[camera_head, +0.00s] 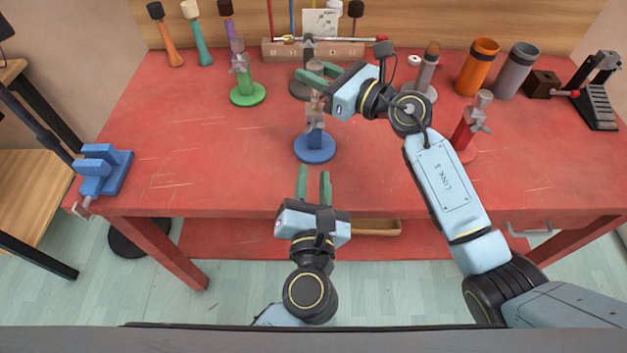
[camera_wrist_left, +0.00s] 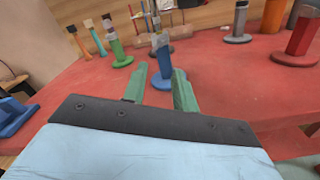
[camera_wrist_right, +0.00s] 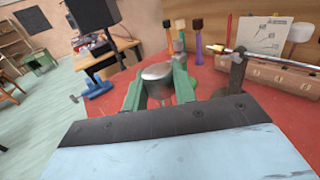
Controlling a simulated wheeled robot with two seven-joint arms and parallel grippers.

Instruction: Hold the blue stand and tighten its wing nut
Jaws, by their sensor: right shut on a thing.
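The blue stand (camera_head: 315,148) stands upright at the middle of the red table, with a round base and a grey upper part. Its wing nut, on the grey part (camera_head: 316,104), is too small to make out clearly. My right gripper (camera_head: 310,72) is at the stand's top, fingers pointing left, shut on a grey rounded piece (camera_wrist_right: 157,74), which looks like the stand's grey top. My left gripper (camera_head: 314,178) is open and empty at the table's front edge, pointing at the stand and apart from it. The stand also shows in the left wrist view (camera_wrist_left: 161,55), beyond the open fingers.
Orange (camera_head: 477,67) and grey (camera_head: 515,70) cylinders stand at back right. A blue vise (camera_head: 103,170) is at the left edge. The front-left tabletop is clear.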

